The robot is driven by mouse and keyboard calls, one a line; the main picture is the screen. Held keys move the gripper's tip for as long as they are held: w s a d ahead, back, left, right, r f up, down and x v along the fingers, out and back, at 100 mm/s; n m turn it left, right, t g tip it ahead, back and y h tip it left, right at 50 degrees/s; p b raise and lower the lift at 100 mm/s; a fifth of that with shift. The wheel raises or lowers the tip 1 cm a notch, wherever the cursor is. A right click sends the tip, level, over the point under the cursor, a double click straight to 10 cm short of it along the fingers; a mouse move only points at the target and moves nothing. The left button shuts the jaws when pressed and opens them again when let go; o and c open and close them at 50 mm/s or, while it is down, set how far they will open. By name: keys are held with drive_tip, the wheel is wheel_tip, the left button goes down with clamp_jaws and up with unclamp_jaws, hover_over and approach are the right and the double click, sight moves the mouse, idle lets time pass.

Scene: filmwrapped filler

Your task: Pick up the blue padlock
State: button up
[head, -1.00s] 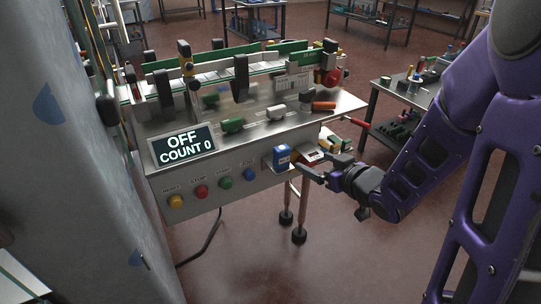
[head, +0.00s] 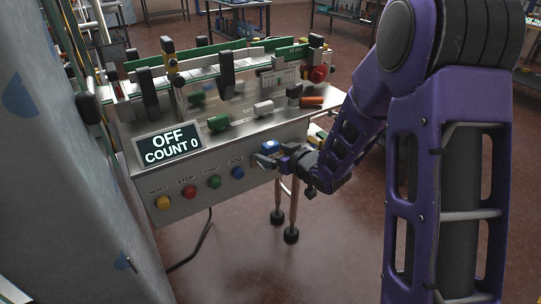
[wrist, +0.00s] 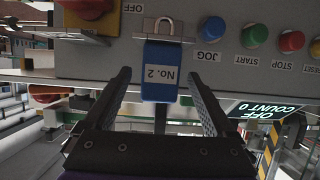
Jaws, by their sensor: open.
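The blue padlock (wrist: 159,88) shows in the wrist view, with a white "No. 2" label and a grey shackle at the front panel of the machine. In the head view the blue padlock (head: 270,146) is at the panel's right end, partly hidden by my gripper. My gripper (wrist: 162,92) is open, with one finger on each side of the padlock's body and visible gaps between. In the head view my gripper (head: 266,157) is close in front of the panel.
The machine (head: 200,170) carries a row of coloured buttons left of the padlock and an "OFF COUNT 0" display (head: 168,146). A yellow block with a dark red knob (wrist: 88,12) is beside the padlock. Open floor lies in front.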

drive_tip(key=x, duration=0.4)
drive_tip(key=shift+w+a, duration=0.3)
clamp_jaws()
